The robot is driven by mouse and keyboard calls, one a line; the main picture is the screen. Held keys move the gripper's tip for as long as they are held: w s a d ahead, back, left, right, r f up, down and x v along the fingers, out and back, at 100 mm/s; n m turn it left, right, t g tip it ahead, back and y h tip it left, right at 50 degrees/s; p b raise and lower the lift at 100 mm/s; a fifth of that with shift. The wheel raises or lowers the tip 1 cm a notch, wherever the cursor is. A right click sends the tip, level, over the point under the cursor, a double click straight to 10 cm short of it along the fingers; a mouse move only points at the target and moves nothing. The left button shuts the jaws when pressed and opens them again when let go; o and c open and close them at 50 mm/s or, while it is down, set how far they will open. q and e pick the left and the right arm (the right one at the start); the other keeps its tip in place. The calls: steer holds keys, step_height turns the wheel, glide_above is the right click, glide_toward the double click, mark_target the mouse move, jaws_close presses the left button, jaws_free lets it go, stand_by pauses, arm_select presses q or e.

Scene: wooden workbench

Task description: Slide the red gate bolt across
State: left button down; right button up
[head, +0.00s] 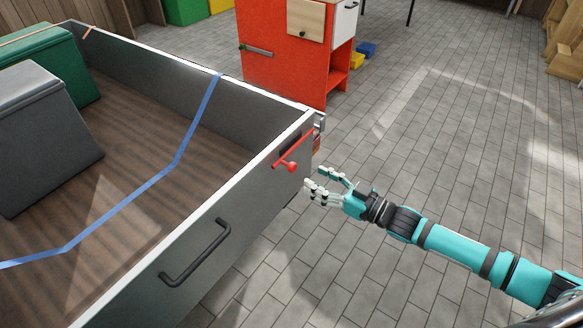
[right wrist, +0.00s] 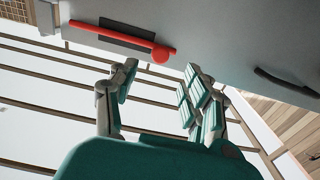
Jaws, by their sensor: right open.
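The red gate bolt (head: 291,156) is on the outer face of the grey side panel (head: 225,215), near its far right corner. In the right wrist view the red bolt (right wrist: 120,39) runs across the panel at the top, over a dark plate. My right gripper (head: 317,185) is open and empty, just right of the bolt and apart from it. Its spread fingers (right wrist: 158,88) point toward the panel in the right wrist view. My left gripper is not in view.
A black handle (head: 196,252) sticks out of the same panel. A green bin (head: 50,65) and a grey bin (head: 42,135) stand inside the walled bed, with a blue strap (head: 150,184) across it. A red cabinet (head: 285,70) stands behind. The tiled floor at right is clear.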

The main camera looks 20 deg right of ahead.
mark_target(295, 168)
steer(key=b+x, duration=0.1)
steer(key=x, duration=0.7)
steer(key=shift+w+a, duration=0.2)
steer(key=shift+w, duration=0.1)
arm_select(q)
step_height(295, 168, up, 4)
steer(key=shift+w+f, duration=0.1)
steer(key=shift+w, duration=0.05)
arm_select(e)
jaws_close()
